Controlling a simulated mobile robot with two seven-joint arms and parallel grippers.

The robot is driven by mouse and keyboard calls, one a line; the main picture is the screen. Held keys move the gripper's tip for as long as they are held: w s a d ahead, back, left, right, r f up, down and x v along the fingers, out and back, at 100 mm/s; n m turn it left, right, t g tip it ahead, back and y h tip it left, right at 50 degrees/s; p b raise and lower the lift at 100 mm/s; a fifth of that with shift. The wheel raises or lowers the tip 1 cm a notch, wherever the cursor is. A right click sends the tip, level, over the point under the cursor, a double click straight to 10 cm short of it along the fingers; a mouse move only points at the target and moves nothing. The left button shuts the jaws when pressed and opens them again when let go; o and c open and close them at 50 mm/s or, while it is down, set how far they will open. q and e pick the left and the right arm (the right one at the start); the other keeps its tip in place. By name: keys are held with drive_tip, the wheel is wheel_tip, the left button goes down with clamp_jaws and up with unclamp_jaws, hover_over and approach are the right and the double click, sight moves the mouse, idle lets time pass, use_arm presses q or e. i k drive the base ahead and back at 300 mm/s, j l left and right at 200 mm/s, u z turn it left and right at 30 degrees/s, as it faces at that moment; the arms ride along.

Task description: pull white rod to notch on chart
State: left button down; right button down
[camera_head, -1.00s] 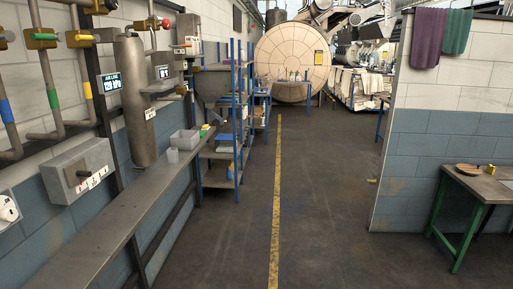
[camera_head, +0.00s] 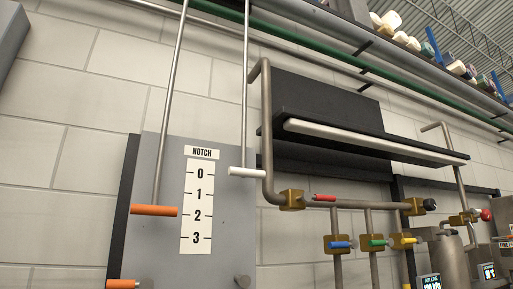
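A white horizontal handle (camera_head: 247,172) hangs at the lower end of a thin vertical metal rod on the wall. It is just right of the white notch chart (camera_head: 197,224), which is marked NOTCH with 0, 1, 2 and 3 from top to bottom. In the picture the handle is about level with the 0 mark. The chart is on a grey panel (camera_head: 222,262). Neither of my grippers is in view.
An orange handle (camera_head: 153,210) hangs on a second rod left of the chart, about level with the 2. Another orange piece (camera_head: 123,284) is at the bottom edge. Pipes with brass valves (camera_head: 292,199) and a dark shelf (camera_head: 330,115) are on the wall to the right.

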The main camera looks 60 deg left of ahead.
sight(243, 172)
drive_tip(key=u, duration=1.9)
